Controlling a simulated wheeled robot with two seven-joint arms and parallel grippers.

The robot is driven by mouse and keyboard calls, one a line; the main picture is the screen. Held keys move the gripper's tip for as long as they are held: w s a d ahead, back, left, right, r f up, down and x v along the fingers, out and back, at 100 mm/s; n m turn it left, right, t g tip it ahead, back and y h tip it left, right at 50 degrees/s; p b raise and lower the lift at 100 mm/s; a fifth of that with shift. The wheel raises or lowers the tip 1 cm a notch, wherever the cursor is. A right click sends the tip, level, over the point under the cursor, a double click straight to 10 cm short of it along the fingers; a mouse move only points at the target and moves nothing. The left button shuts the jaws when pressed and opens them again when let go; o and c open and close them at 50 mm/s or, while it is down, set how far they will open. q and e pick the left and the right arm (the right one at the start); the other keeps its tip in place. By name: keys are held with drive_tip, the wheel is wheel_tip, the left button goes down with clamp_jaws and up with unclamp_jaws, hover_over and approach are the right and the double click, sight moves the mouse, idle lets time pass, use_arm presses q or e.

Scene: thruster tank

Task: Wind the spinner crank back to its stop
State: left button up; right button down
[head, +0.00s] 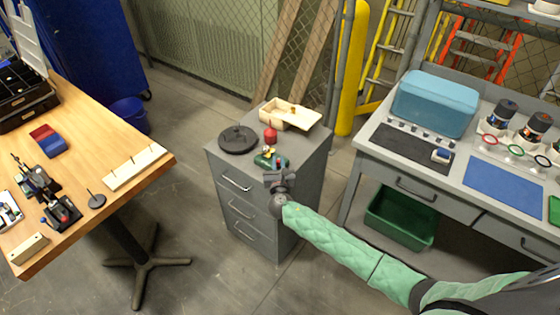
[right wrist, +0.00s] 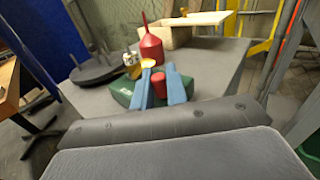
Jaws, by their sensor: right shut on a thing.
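The spinner (head: 265,160) is a small green unit with yellow and metal parts on top of the grey drawer cabinet. In the right wrist view, its green body (right wrist: 122,92) lies just beyond and around my fingers. My right gripper (head: 278,173) reaches over the cabinet's near edge. In the wrist view, the right gripper's two blue fingers (right wrist: 160,86) are shut on a red knob (right wrist: 158,80), which looks like the crank's handle. The crank's arm and its stop are hidden or too small to tell. My left gripper is not in view.
On the cabinet (head: 225,163) stand a black round plate (head: 237,139), a red pointed top (head: 270,136) just behind the spinner and an open wooden box (head: 285,117). A wooden table (head: 150,178) is at left, and a grey workbench (head: 375,135) at right.

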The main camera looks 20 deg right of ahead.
drive_tip(key=m+h, duration=0.1)
drive_tip(key=g+h, duration=0.1)
drive_tip(key=shift+w+a+m+h, duration=0.2)
drive_tip(key=shift+a+m+h, duration=0.15)
drive_tip(key=shift+m+h, duration=0.05)
drive_tip(key=shift+a+m+h, duration=0.1)
drive_tip(key=shift+m+h, duration=0.3)
drive_tip(key=shift+h, duration=0.1)
drive_tip(key=m+g+h, duration=0.2)
drive_tip(key=shift+w+a+h, duration=0.1)
drive_tip(key=shift+w+h, duration=0.1)
drive_tip(key=shift+h, duration=0.2)
drive_tip(key=shift+w+a+m+g+h+b, duration=0.1)
drive_tip(key=shift+m+g+h+b, duration=0.2)
drive_tip(key=shift+m+g+h, duration=0.35)
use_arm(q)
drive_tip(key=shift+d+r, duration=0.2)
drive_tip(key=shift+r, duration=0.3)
use_arm(e)
drive_tip(key=shift+r+h, duration=0.1)
drive_tip(key=shift+h, duration=0.25)
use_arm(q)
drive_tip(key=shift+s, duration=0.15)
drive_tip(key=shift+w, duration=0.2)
